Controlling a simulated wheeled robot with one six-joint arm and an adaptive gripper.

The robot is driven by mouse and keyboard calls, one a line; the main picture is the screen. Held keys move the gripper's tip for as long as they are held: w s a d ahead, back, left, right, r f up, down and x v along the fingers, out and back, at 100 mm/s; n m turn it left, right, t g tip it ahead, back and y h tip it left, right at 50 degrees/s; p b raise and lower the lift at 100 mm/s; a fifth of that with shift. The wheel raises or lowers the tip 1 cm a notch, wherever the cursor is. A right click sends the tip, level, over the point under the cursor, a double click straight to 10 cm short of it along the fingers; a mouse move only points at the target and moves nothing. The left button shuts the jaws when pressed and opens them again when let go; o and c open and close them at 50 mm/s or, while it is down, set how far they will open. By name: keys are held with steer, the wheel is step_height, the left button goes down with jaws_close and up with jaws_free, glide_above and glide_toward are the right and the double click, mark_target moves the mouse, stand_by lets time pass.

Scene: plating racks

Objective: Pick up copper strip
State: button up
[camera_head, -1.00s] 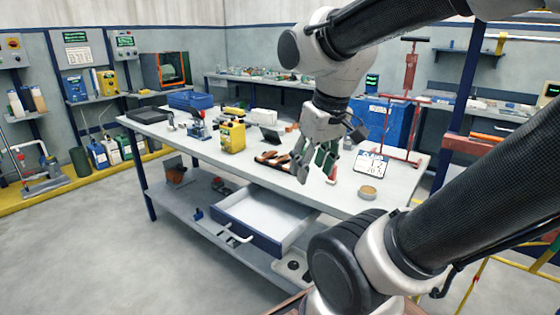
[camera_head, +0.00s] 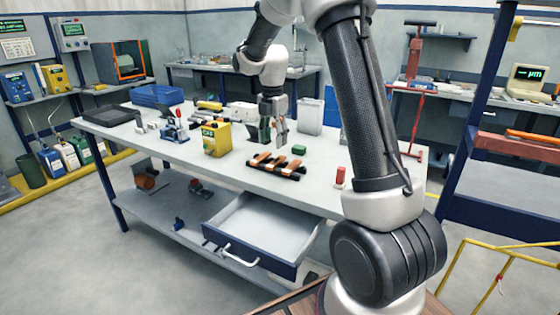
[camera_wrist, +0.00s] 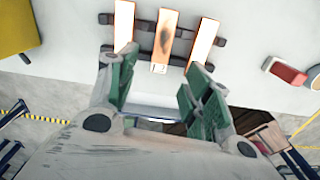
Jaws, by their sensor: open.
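Three copper strips lie side by side across a dark rack (camera_head: 290,176) on the workbench. In the wrist view, the left strip (camera_wrist: 124,22), the middle strip (camera_wrist: 165,30) and the right strip (camera_wrist: 204,38) rest on the dark rack rails. The middle strip has a dark stain and a small marked tag at its near end; the others look cleaner. My gripper (camera_head: 273,144) hangs above the bench, behind the rack in the head view. In the wrist view my gripper (camera_wrist: 156,75) has its green-padded fingers spread, empty, just short of the strips' near ends.
A yellow device (camera_head: 216,139) stands left of the rack. A green block (camera_head: 299,149) lies behind it, and a red object (camera_head: 340,176) stands to the right. An open white drawer (camera_head: 262,222) juts out below the bench top. A blue bin (camera_head: 158,95) sits farther back.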

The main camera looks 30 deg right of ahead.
mark_target(274, 163)
steer(key=shift+n, duration=0.5)
steer(key=shift+f, duration=0.35)
step_height(274, 163, down, 7)
steer(key=shift+s+f, duration=0.1)
jaws_close()
